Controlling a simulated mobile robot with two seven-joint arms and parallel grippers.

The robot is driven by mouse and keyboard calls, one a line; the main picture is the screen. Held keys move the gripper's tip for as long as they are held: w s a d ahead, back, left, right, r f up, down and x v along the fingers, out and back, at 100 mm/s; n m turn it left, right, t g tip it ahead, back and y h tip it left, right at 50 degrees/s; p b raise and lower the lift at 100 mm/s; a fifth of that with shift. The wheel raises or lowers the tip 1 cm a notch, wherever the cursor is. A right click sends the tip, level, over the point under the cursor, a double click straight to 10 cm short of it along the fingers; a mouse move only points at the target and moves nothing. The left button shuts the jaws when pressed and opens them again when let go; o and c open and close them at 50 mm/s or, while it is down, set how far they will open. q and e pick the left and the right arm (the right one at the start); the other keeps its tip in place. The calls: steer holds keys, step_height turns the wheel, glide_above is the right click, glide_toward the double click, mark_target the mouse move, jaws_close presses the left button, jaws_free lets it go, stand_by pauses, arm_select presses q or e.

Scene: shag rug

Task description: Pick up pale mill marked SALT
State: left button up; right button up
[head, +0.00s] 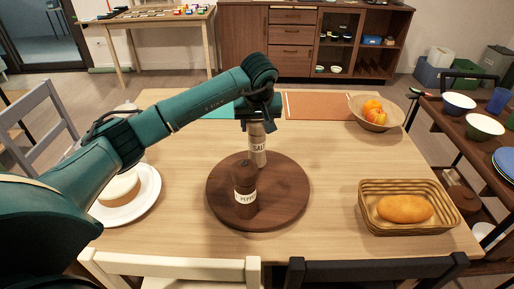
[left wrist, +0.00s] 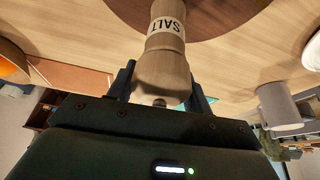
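The pale wooden mill marked SALT (head: 258,150) stands upright at the back of the round dark wooden board (head: 288,205). It also shows in the left wrist view (left wrist: 162,70), with its label upside down and its rounded head towards my gripper. My left gripper (head: 258,118) is over the mill from above, with its dark fingers on either side of the head. The fingers look open, with a slim gap at one side; contact on the other side is unclear. A dark mill marked PEPPER (head: 245,190) stands in front of the salt mill. My right gripper is not in view.
A wicker basket with bread (head: 372,220) is at the right. A fruit bowl (head: 393,118) is at the back right. A white plate with a round pale item (head: 147,205) is at the left, partly behind my arm. Two chair backs line the front edge.

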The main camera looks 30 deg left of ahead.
arm_select(q)
steer(key=c, duration=0.8)
steer(key=shift+c, duration=0.2)
